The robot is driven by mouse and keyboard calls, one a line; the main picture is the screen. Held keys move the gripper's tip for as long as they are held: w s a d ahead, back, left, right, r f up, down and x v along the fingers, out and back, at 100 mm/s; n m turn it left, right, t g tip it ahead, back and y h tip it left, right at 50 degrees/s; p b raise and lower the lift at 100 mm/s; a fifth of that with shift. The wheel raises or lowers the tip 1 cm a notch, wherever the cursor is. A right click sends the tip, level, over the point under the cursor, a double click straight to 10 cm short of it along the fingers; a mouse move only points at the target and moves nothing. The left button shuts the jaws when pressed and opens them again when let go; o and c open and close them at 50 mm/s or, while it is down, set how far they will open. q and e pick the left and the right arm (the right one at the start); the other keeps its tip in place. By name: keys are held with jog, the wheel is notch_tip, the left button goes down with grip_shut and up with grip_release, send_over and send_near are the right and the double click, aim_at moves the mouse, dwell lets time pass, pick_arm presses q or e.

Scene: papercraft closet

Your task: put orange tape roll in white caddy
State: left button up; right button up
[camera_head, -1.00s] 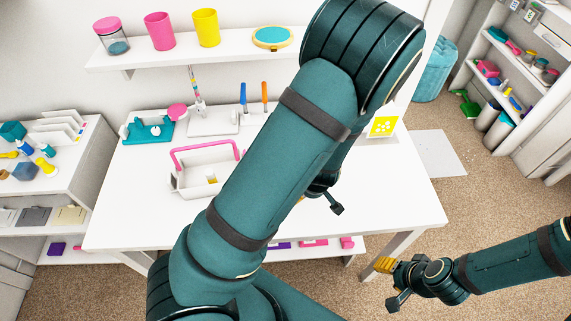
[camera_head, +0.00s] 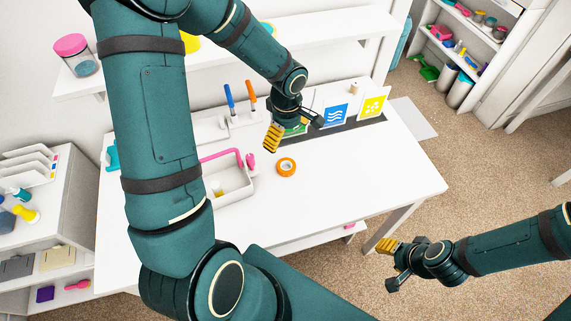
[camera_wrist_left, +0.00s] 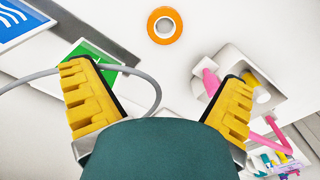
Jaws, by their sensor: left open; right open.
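The orange tape roll (camera_head: 286,167) lies flat on the white table, just right of the white caddy (camera_head: 236,190). The caddy has a pink handle and is partly hidden behind my left arm. My left gripper (camera_head: 292,131) is open and empty above the table, behind the roll in the head view. In the left wrist view the roll (camera_wrist_left: 164,25) shows beyond the open fingers (camera_wrist_left: 158,100), with the caddy (camera_wrist_left: 240,52) to its right. My right gripper (camera_head: 388,266) is open and empty off the table's right front side, over the carpet.
Blue and yellow picture cards (camera_head: 335,116) stand in a dark strip at the table's back right. Blue and orange pens (camera_head: 251,97) stand upright near the back. A shelf (camera_head: 340,45) hangs above. The table's right front is clear.

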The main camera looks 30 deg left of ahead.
pick_arm(q)
jog(key=b, duration=0.1)
send_over(286, 168)
jog(key=f, duration=0.8)
jog(key=shift+w+f, duration=0.2)
jog(key=shift+w, duration=0.05)
jog(key=shift+s+f+b, duration=0.15)
jog(key=shift+f+b, duration=0.1)
jog(key=shift+f, duration=1.1)
jog(key=shift+s+f+b, duration=0.15)
jog(key=shift+f+b, duration=0.1)
jog(key=shift+f, duration=1.05)
jog(key=c, duration=1.1)
jog(key=shift+o, duration=0.2)
notch_tip(286, 168, up, 10)
jog(key=p, duration=0.2)
jog(key=d+r+m, duration=0.1)
jog(key=d+m, duration=0.8)
jog(key=m, duration=0.7)
jog(key=shift+s+d+b, duration=0.2)
jog(key=shift+d+b, duration=0.1)
jog(key=shift+d, duration=0.1)
